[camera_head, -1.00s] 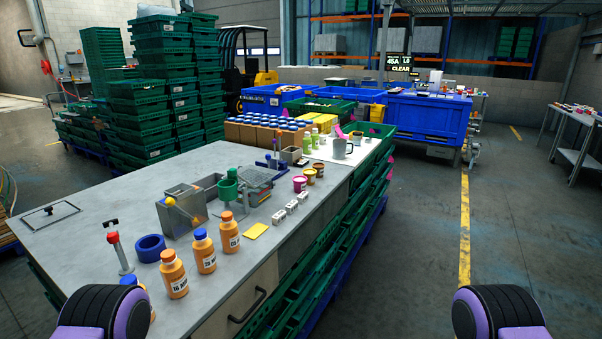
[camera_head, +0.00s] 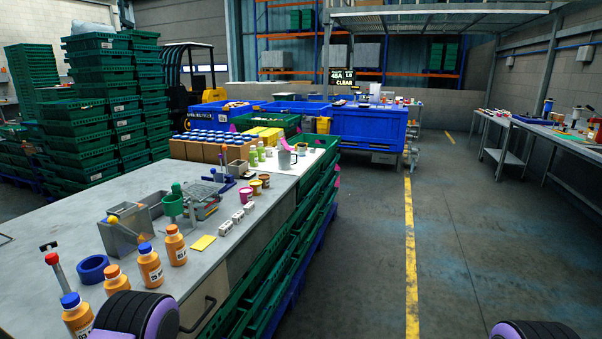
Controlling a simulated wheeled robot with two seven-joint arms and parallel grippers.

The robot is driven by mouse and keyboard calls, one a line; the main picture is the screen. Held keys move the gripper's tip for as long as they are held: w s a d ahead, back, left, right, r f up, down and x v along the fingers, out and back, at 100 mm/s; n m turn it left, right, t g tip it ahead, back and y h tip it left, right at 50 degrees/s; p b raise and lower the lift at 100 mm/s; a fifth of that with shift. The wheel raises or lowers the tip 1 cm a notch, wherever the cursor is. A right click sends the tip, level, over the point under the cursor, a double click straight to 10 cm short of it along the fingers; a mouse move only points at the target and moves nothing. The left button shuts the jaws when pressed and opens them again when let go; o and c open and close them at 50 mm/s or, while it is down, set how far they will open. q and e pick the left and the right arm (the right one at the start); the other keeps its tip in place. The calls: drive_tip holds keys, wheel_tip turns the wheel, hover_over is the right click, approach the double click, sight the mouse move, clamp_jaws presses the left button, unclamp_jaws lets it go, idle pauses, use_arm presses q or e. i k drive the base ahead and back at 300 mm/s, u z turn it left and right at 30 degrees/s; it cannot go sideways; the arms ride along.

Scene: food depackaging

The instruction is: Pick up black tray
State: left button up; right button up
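I cannot make out a black tray for certain in this view. The grey workbench (camera_head: 60,222) at the left holds bottles, tools and small containers. A grey-green open holder (camera_head: 203,204) lies on it behind the green cup-shaped fixture (camera_head: 173,207). Only rounded purple and black parts of my two arms show at the bottom edge, one over the bench's front and one at the lower right. Neither gripper is in view.
Stacked green crates (camera_head: 93,108) stand at the back left. Green crates (camera_head: 285,262) line the bench's right side. Blue bins (camera_head: 366,131) stand behind. Open floor with a yellow line (camera_head: 411,250) lies right, before side tables (camera_head: 562,138).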

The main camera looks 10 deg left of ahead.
sight(247, 175)
drive_tip(key=z, duration=0.6)
drive_tip(key=i, duration=1.6)
drive_tip(key=u, duration=0.5)
